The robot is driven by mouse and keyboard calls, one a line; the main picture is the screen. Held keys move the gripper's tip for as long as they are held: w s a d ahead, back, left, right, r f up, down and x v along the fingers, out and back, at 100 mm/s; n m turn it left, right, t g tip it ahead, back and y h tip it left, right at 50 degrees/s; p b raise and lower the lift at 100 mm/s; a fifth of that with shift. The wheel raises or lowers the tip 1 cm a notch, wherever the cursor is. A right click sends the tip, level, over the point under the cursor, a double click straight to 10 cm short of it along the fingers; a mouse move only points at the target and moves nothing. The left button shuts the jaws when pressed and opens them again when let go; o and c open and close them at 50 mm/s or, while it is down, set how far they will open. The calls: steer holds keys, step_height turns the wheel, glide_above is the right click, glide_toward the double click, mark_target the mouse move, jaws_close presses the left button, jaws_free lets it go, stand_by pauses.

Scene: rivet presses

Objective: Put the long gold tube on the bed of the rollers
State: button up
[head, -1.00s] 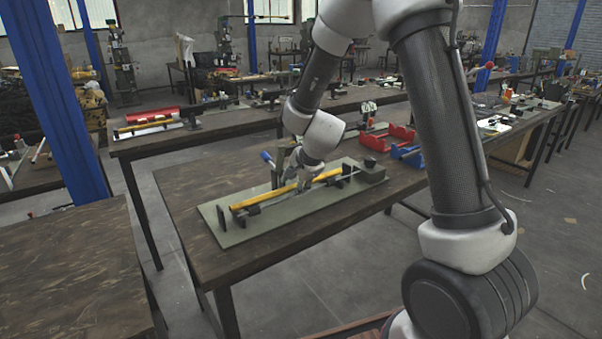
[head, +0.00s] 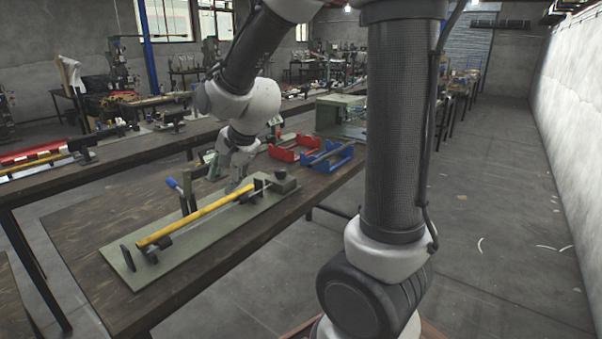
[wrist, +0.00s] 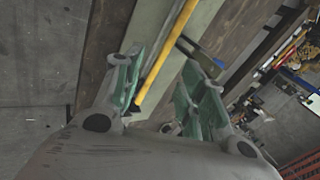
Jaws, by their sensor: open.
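The long gold tube (head: 195,217) lies lengthwise over the grey-green base plate (head: 205,245) on the near table. Dark blocks and a thin grey bar of the roller bed (head: 165,241) show along and under it; whether the tube touches every roller is too small to tell.
A blue-handled lever (head: 176,188) stands beside the plate. A dark block (head: 284,180) sits at its far right end. Red (head: 293,147) and blue (head: 328,156) bins stand farther back on the table. Open floor (head: 500,230) lies to the right.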

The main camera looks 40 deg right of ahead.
steer(key=s+d+r+n, duration=0.2)
steer(key=s+d+n, duration=0.1)
steer(key=s, duration=0.5)
steer(key=s+d+r+n+g+h, duration=0.1)
steer(key=s+d+r+n, duration=0.2)
steer(key=s, duration=0.5)
steer(key=s+d+r+n+g, duration=0.1)
steer(key=s+d+r+n, duration=0.1)
steer(key=s+d+n, duration=0.2)
steer(key=s+n, duration=0.2)
steer(key=s, duration=0.2)
steer(key=shift+s+d+r+h, duration=0.25)
steer(key=shift+s+d+h, duration=0.15)
